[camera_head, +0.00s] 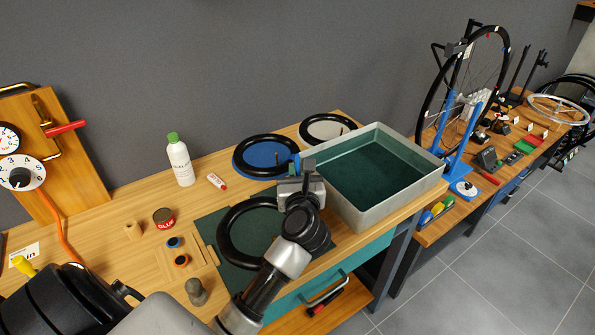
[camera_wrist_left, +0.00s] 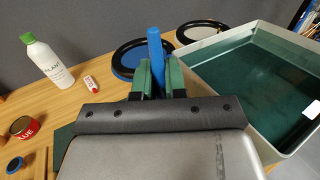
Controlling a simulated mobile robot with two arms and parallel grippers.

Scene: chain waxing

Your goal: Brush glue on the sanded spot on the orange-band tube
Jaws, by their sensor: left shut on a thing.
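My left gripper (camera_head: 308,168) is above the far edge of the green mat, beside the metal basin. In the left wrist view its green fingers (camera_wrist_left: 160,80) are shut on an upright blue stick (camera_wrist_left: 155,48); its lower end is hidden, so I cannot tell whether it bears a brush. A black tube (camera_head: 225,247) lies on the mat, partly under my arm. Other black tubes lie on a blue disc (camera_head: 240,173) and a pale disc (camera_head: 345,124). I see no orange band or sanded spot. The red glue tin (camera_head: 163,219) stands left of the mat.
A metal basin (camera_head: 436,186) with a dark green inside fills the bench's right end. A white bottle (camera_head: 181,164) and a small red-and-white tube (camera_head: 217,182) stand behind the mat. Small rolls (camera_head: 180,261) and a grey knob (camera_head: 196,292) sit left of it.

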